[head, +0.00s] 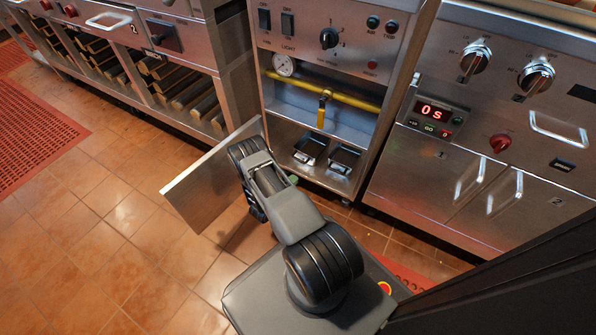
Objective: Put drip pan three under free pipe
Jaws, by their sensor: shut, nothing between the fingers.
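My arm reaches from my base up to an open metal door (205,185), and its front links overlap the door's right edge. My gripper's fingers do not show; they seem hidden behind the arm, and I cannot tell whether they touch the door. I cannot pick out a drip pan marked three or a free pipe for certain. A yellow pipe (350,98) runs across the open bay of the middle cabinet, with a yellow valve handle (321,115) pointing down and a round gauge (284,65) at its left.
Two dark objects (310,149) (344,158) sit on the bay's lower shelf. At left is a steel unit with a panel marked 2 (105,22) and open racks below. At right is a unit with a red display (432,111) and closed doors. Tiled floor is clear at left, beside a red mat (35,140).

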